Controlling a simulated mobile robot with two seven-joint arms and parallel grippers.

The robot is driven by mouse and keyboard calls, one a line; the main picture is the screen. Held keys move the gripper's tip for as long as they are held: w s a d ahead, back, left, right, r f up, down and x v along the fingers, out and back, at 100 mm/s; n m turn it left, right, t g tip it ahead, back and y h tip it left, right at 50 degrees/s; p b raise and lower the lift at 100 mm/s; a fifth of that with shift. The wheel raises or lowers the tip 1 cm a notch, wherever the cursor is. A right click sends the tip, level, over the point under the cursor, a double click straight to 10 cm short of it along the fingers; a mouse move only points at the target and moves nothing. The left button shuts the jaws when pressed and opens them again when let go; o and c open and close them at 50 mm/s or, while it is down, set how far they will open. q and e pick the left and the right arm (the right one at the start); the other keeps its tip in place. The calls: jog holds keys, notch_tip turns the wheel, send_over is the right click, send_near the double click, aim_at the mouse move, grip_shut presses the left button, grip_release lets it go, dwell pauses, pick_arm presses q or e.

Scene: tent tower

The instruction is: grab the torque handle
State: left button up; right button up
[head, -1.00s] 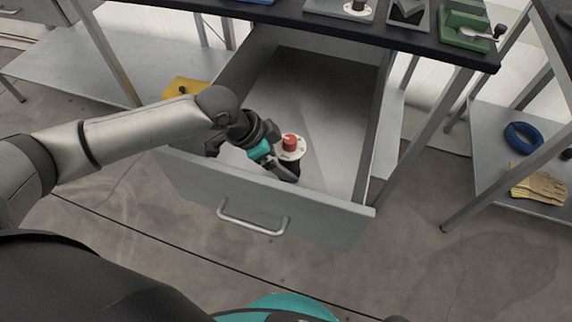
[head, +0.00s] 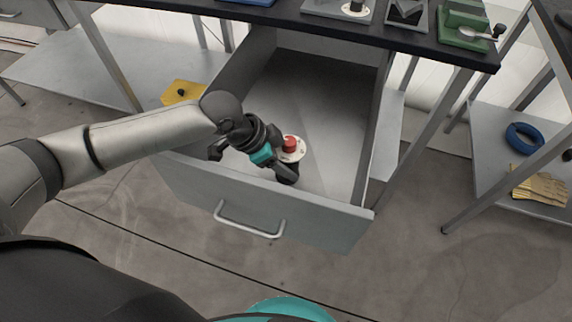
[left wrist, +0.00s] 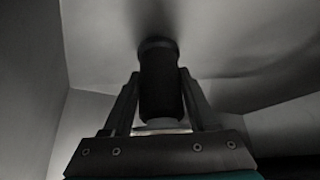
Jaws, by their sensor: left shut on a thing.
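The torque handle, a black cylinder (left wrist: 160,90), stands between the two fingers of my left gripper in the left wrist view. In the head view its dark end (head: 287,174) shows inside the open drawer, near the drawer front. My left gripper (head: 281,170) reaches down into the drawer and is shut on the handle. A pale part shows at the near end of the cylinder in the wrist view. A red knob on a white disc (head: 292,149) is right beside the gripper; whether it belongs to the handle I cannot tell. My right gripper is out of view.
The open drawer (head: 330,130) has grey walls and a front with a bar handle (head: 250,228). The dark worktop (head: 300,22) overhangs its back. A yellow object (head: 181,92) lies on the shelf at left. Blue tape (head: 523,137) and gloves (head: 541,186) lie on the right shelf.

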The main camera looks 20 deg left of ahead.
pick_arm(q)
jog(key=shift+f, duration=0.2)
grip_shut()
jog(key=shift+d+r, duration=0.1)
jog(key=shift+r, duration=0.1)
